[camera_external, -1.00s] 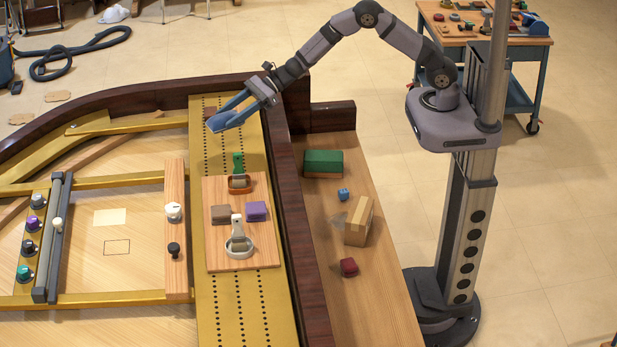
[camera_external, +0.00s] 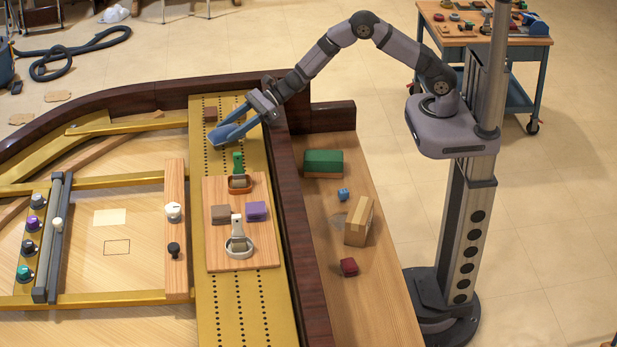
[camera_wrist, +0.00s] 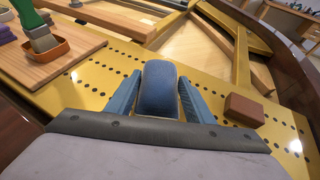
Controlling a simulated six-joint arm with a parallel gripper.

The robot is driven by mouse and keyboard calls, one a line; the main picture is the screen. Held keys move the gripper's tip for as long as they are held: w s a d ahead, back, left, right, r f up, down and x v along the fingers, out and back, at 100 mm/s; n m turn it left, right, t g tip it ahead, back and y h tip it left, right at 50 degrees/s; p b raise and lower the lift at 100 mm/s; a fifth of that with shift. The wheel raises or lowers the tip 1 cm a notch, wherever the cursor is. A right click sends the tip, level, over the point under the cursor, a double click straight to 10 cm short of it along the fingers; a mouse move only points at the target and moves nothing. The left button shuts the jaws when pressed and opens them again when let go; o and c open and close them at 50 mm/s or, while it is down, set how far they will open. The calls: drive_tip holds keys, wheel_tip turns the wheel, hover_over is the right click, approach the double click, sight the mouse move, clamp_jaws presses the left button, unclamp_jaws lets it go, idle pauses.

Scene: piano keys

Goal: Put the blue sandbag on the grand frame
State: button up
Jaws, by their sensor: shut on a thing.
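The blue sandbag (camera_wrist: 158,88) is between the two blue fingers of my gripper (camera_wrist: 160,82) in the wrist view. My gripper (camera_external: 226,133) is shut on it. In the external view the fingers hide most of the bag, and blue on blue makes it hard to pick out. The gripper is over the gold grand frame (camera_external: 213,165), between a brown block and a wooden board. The gold frame with dotted holes also shows around the bag in the wrist view (camera_wrist: 95,85). I cannot tell whether the bag touches the frame.
The brown block (camera_external: 210,114) lies on the frame behind the gripper. The wooden board (camera_external: 262,188) carries a green-handled brush, a white-handled tool, and brown and purple blocks. The dark rim (camera_external: 287,190) runs along the right. A side shelf (camera_external: 375,290) holds several blocks.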

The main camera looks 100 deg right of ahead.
drive_tip(key=shift+f+b, duration=0.5)
drive_tip(key=shift+b, duration=0.2)
drive_tip(key=o, duration=1.5)
drive_tip(key=shift+o, duration=0.3)
drive_tip(key=shift+f, duration=0.1)
drive_tip(key=shift+b+v, duration=1.15)
drive_tip(key=shift+v, duration=2.6)
